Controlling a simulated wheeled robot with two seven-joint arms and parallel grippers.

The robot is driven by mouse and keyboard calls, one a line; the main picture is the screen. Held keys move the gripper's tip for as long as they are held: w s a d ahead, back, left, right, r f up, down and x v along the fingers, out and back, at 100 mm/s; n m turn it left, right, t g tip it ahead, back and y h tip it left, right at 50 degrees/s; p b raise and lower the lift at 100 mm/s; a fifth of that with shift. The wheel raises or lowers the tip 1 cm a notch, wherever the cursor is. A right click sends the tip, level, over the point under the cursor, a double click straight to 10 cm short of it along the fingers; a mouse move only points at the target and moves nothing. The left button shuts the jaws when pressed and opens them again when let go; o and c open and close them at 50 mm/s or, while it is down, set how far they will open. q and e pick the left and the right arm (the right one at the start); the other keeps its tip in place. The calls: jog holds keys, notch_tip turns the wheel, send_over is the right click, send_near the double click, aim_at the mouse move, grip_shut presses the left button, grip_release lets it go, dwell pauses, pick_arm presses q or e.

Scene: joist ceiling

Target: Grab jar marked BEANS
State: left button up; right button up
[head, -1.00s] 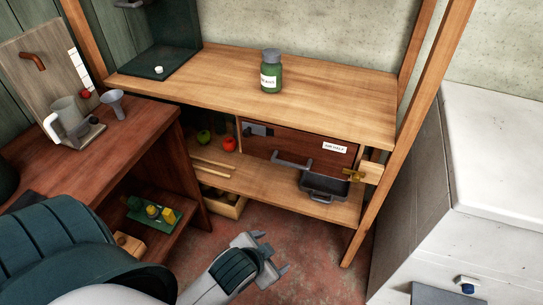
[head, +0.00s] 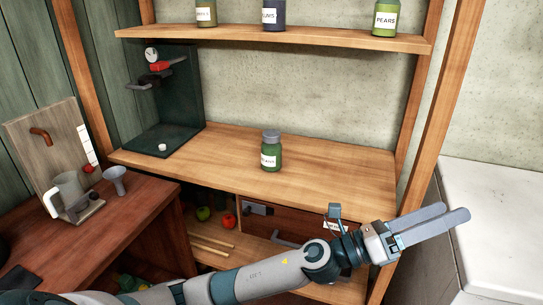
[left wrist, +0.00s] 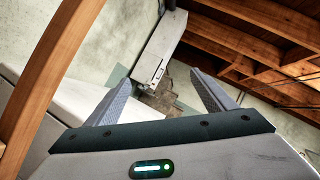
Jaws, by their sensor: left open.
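A green glass jar (head: 271,152) with a grey lid stands upright on the wooden counter, near its middle. Its white label is too small to read surely. On the upper shelf are a jar with an unclear label (head: 206,13), a dark jar whose label seems to end in UMS (head: 273,14), and a green jar marked PEARS (head: 385,17). My left gripper (head: 457,212) is open and empty, pointing right, beyond the counter's right post and well right of the counter jar. The left wrist view shows its two fingers (left wrist: 165,95) apart with nothing between them. My right gripper is not in view.
The upper shelf (head: 300,39) overhangs the counter (head: 330,160). A wooden post (head: 432,130) stands at the right, beside a white cabinet (head: 495,210). A dark green stand (head: 180,105) is at the counter's left end. The counter around the jar is clear.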

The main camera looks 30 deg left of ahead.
pick_arm(q)
jog(key=d+f+m+g+y, duration=0.2)
jog(key=d+f+m+g, duration=0.25)
jog(key=m+g, duration=0.95)
jog(key=w+a+f+m+t+y, duration=0.2)
jog(key=w+a+f+m+y, duration=0.25)
jog(key=a, duration=0.25)
jog(key=w+a+f+m+t+y, duration=0.1)
jog(key=w+a+f+m+y, duration=0.2)
jog(key=a+m+y, duration=0.3)
jog(key=w+a+r+y, duration=0.2)
jog(key=a+r+y, duration=0.1)
jog(key=a, duration=0.8)
jog(key=w+a+r+t+y, duration=0.1)
jog(key=a+r+y, duration=0.3)
jog(key=a, duration=0.8)
jog(key=w+a+r+y, duration=0.3)
jog(key=a+r+y, duration=0.1)
jog(key=a, duration=0.7)
jog(key=shift+w+a+r+n+t, duration=0.3)
jog(key=shift+r+n+t, duration=0.15)
jog(key=shift+r, duration=0.3)
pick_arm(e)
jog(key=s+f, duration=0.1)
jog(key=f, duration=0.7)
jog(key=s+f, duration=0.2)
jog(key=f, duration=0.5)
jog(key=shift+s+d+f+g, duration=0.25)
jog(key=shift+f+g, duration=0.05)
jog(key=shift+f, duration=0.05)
